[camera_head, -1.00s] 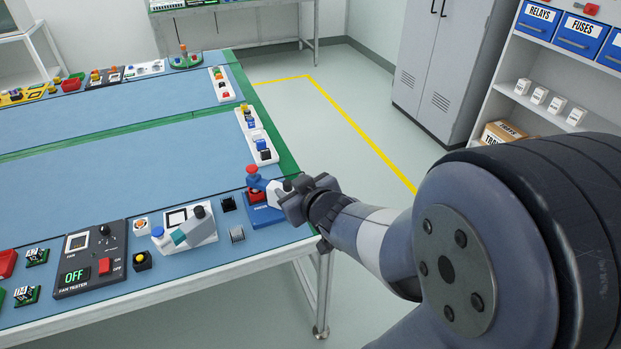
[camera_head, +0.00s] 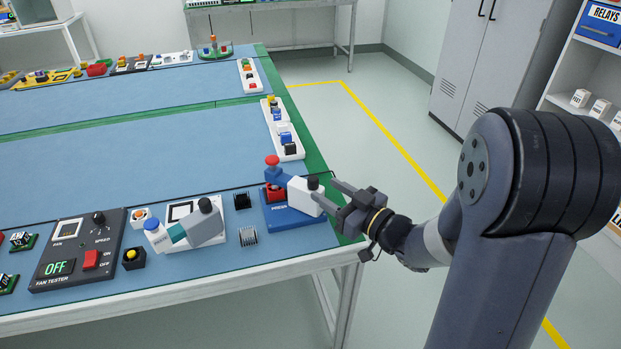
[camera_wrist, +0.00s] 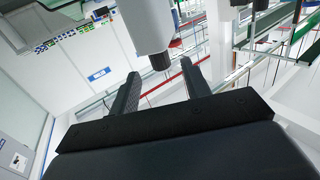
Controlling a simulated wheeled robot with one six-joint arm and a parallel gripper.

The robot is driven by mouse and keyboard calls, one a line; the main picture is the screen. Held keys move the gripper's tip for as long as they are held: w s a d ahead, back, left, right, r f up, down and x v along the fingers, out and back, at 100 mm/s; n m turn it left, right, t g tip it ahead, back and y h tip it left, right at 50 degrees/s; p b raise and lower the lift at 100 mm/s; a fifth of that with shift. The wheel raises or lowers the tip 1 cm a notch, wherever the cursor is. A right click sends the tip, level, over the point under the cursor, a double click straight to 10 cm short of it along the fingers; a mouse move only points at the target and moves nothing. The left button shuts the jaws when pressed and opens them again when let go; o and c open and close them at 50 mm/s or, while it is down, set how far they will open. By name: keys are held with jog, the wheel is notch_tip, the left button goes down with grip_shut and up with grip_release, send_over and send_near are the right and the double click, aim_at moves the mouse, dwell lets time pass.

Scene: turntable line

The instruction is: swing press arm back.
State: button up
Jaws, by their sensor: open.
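The press has a blue base (camera_head: 300,217) at the near right corner of the table. Its arm (camera_head: 304,194) has a blue part under a red knob (camera_head: 272,161) and a white block with a black knob, on the right side toward my gripper. My gripper (camera_head: 331,196) is open just right of the white block, its two fingers pointing at it. In the wrist view a white part (camera_wrist: 144,25) with a dark tip (camera_wrist: 160,61) sits between and just beyond the open fingertips. I cannot tell whether a finger touches it.
A fan tester (camera_head: 82,250) is farther left. White button strips (camera_head: 283,130) line the right edge. The middle mat is clear.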

aim_at(309, 179)
jog(key=x, duration=0.7)
jog(key=shift+w+a, duration=0.1)
jog(key=shift+a, duration=0.05)
jog(key=shift+c, duration=0.3)
grip_shut()
